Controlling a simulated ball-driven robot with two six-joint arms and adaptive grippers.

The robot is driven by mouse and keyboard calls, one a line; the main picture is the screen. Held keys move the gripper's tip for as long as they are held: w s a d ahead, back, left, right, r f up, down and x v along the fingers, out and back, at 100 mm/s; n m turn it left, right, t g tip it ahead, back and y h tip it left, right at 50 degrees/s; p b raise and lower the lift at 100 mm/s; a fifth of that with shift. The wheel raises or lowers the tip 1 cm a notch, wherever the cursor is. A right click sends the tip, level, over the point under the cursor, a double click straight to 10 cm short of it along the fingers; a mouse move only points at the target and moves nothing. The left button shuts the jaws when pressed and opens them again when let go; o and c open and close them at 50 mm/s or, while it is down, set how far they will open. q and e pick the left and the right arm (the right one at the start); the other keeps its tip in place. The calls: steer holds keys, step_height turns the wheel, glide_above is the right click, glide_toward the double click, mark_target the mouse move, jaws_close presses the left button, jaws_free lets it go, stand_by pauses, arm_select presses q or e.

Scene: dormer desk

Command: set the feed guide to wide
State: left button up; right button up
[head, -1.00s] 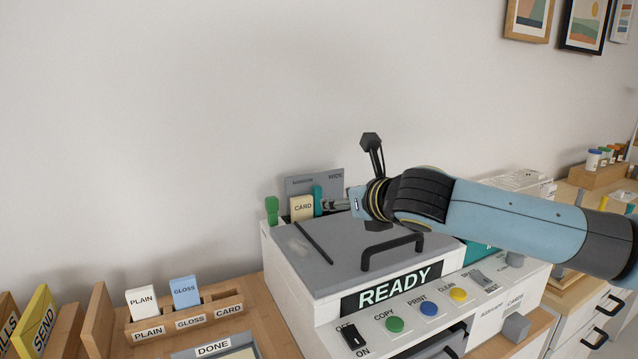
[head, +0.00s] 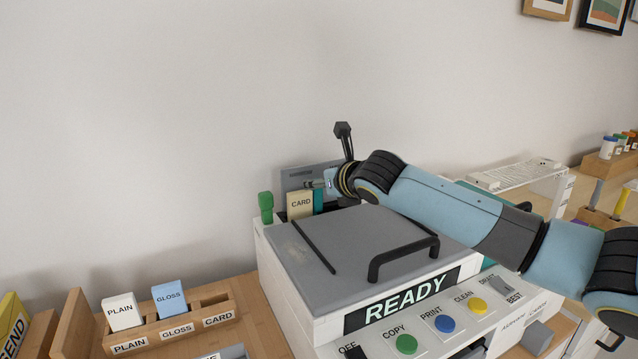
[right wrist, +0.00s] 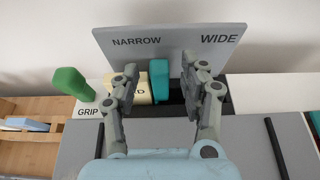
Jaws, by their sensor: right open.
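The feed guide, a teal upright block (right wrist: 158,82), stands in the dark slot at the back of the printer, directly right of the cream CARD stack (head: 300,205). It also shows in the head view (head: 318,200). Behind it a grey panel (right wrist: 170,60) reads NARROW at left and WIDE at right; the guide is nearer NARROW. My right gripper (right wrist: 160,75) is open, one finger on each side of the guide, with no clear contact. The left finger overlaps the card in view. In the head view my right gripper (head: 318,184) is partly hidden. My left gripper is out of view.
A green GRIP lever (right wrist: 72,84) stands left of the card stack. The printer's grey lid (head: 350,245) has a black handle (head: 402,255). The display (head: 405,297) reads READY. The slot right of the guide looks clear.

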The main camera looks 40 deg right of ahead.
steer(key=shift+x, duration=0.8)
steer(key=shift+a, duration=0.1)
jaws_close()
